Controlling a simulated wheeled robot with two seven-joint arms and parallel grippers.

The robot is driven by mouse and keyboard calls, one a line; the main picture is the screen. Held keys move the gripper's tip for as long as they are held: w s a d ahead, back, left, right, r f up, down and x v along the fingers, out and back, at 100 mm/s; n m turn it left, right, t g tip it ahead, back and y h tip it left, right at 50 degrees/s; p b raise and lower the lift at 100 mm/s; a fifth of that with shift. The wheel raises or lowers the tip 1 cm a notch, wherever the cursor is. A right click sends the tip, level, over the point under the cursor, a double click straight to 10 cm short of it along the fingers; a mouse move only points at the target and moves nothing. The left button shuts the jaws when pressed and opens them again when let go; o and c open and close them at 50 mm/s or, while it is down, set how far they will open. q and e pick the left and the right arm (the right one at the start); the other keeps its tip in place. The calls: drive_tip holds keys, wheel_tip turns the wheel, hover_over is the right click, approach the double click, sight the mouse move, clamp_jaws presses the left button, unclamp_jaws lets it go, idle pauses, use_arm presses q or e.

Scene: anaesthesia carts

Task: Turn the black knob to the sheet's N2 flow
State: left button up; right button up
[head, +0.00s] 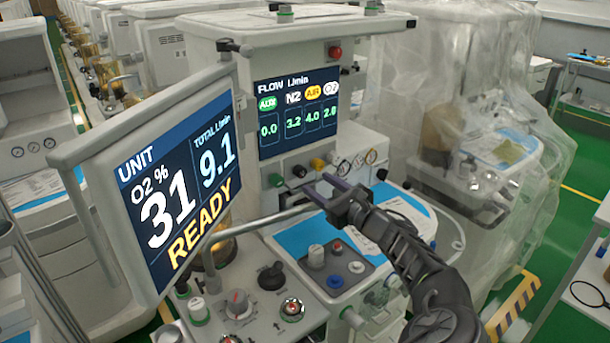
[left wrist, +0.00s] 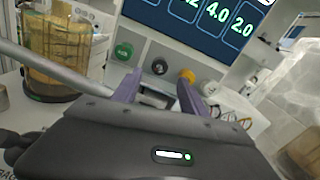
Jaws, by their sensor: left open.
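The black knob (head: 299,171) sits in a row below the flow screen (head: 296,112), between a green knob (head: 275,180) and a yellow knob (head: 317,163). The screen's N2 column reads 3.2. My left gripper (head: 317,183) is open and empty, its fingers pointing at the knob row. In the left wrist view the black knob (left wrist: 159,66) shows beyond and between the fingertips (left wrist: 158,82), apart from them as far as I can tell. A white printed sheet (head: 362,237) lies on the blue work surface; its text is too small to read. My right gripper is out of view.
A tilted monitor (head: 150,185) on a pale arm (head: 275,217) stands close on the left. A white knob (head: 331,157) and gauges (head: 358,163) lie right of the yellow knob. Below is a panel with several knobs (head: 315,256). A plastic-covered cart (head: 480,140) stands at right.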

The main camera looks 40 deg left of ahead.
sight(303, 174)
use_arm(q)
drive_tip(key=p+x, duration=0.1)
drive_tip(key=x, duration=0.5)
drive_tip(key=shift+a, duration=0.2)
clamp_jaws()
idle(0.4)
